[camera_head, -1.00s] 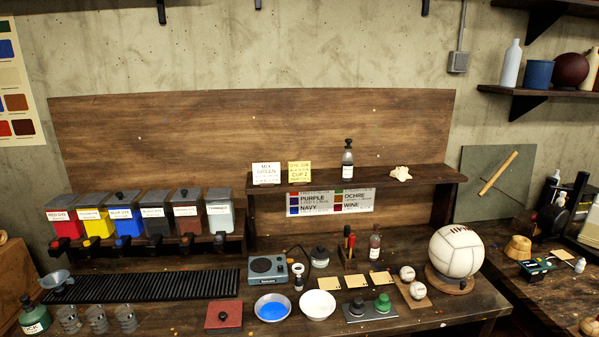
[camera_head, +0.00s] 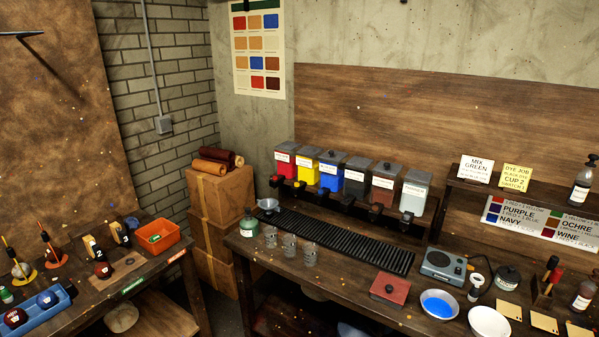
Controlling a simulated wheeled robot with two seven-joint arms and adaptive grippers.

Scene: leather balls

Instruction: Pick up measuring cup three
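Three clear measuring cups stand in a row near the front left edge of the workbench: a left cup (camera_head: 271,236), a middle cup (camera_head: 289,245) and a right cup (camera_head: 310,254). They are small in the view, and I cannot read any number on them. They stand upright, in front of the black ribbed drip tray (camera_head: 338,240). Neither of my grippers shows in the head view.
Dye dispensers (camera_head: 345,182) stand behind the drip tray. Stacked boxes (camera_head: 221,220) stand left of the bench.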

